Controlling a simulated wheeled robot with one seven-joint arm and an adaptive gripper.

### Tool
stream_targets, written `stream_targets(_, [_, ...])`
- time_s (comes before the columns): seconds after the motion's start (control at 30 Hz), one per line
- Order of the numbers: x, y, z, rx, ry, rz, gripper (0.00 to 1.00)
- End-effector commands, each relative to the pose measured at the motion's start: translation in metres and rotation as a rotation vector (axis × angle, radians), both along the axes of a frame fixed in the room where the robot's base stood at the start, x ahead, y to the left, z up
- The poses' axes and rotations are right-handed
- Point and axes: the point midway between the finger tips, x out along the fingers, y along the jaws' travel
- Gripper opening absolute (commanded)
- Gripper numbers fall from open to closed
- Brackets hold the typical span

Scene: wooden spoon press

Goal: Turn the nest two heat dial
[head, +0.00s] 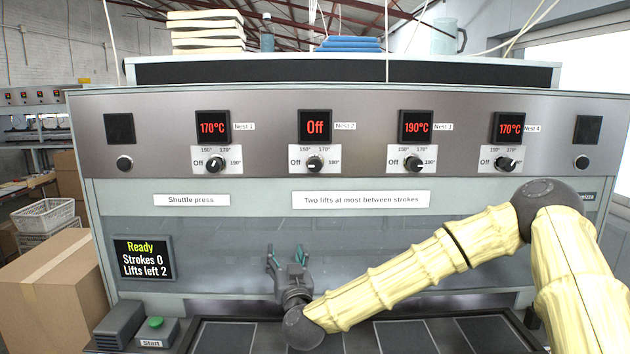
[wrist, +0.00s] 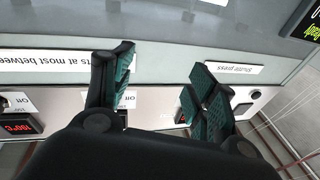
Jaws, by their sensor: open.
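The nest two heat dial (head: 315,163) is a dark round knob on a white scale plate on the press's upper panel. Its display (head: 316,125) reads Off, with the label Nest 2 beside it. My gripper (head: 287,257) is open and empty, well below the dial and slightly to its left, in front of the clear lower panel. In the wrist view my gripper (wrist: 165,85) has its green-padded fingers spread apart. The panel appears upside down there, and my fingers cover part of the dial row, so I cannot make out the nest two dial.
The nest one dial (head: 215,163) shows 170°C, nest three (head: 413,163) 190°C and nest four (head: 505,163) 170°C. A status screen (head: 143,258) reads Ready, Strokes 0, Lifts left 2. The green start button (head: 155,322) is at lower left. Space before the dials is clear.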

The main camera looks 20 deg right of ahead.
Motion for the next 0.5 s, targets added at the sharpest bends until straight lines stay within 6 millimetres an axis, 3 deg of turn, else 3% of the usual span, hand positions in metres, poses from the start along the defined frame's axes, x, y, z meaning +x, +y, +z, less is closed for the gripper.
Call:
stream_targets(0.03, [0.007,-0.018,0.043,0.006,-0.057,-0.05,0.58])
stream_targets(0.1, [0.011,-0.038,0.085,0.007,-0.121,-0.109,0.58])
stream_targets(0.2, [0.013,-0.062,0.128,0.009,-0.183,-0.177,0.58])
stream_targets(0.3, [0.013,-0.076,0.154,0.01,-0.22,-0.218,0.58])
stream_targets(0.5, [0.02,-0.086,0.171,0.011,-0.238,-0.241,0.58])
